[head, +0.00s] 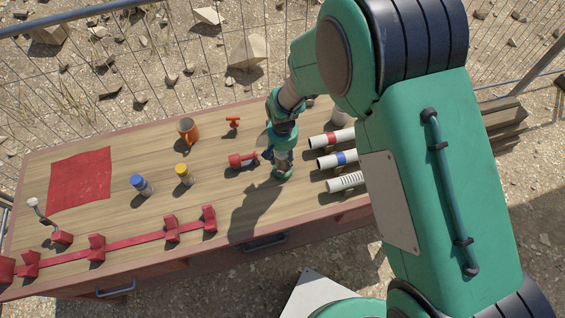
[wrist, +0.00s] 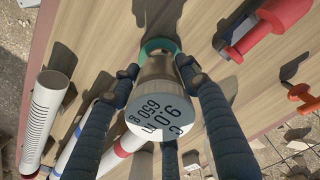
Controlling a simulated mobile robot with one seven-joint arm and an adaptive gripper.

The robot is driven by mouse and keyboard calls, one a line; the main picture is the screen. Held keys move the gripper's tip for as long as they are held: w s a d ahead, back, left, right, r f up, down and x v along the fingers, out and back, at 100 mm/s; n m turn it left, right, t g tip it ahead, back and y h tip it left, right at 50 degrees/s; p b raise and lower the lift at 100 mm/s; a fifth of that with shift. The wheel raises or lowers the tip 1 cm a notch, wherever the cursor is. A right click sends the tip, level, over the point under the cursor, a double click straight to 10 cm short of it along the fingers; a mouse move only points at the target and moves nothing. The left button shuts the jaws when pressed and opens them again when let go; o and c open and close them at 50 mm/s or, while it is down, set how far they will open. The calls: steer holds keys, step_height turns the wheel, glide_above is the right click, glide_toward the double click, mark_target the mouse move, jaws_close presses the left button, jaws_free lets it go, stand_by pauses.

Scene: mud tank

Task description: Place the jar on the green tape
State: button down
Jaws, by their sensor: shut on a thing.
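The jar (wrist: 155,100) is a metallic cylinder with a pale end marked with black text, facing the camera in the wrist view. My gripper (wrist: 160,72) is shut on it, with dark ribbed fingers around its sides. The green tape (wrist: 160,45) shows as a green ring at the jar's far end, against the wooden table. In the head view my gripper (head: 282,154) points down over the table, with the green tape (head: 282,175) directly below. The fingers mostly hide the jar there. I cannot tell whether the jar touches the tape or is just above it.
White tubes (head: 338,160) lie close on the right. A red tool (head: 243,159) lies close on the left. An orange mug (head: 188,130), yellow-capped bottle (head: 184,174), blue-capped bottle (head: 142,185), red cloth (head: 80,180) and red rack (head: 135,241) are farther left. Bare wood lies in front.

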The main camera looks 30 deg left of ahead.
mark_target(283, 163)
steer(key=shift+w, duration=0.1)
stand_by(0.3)
steer(key=shift+f, duration=1.65)
steer(key=shift+f, duration=0.15)
steer(key=c, duration=0.9)
jaws_free()
step_height(283, 163, up, 12)
steer(key=shift+r, duration=0.1)
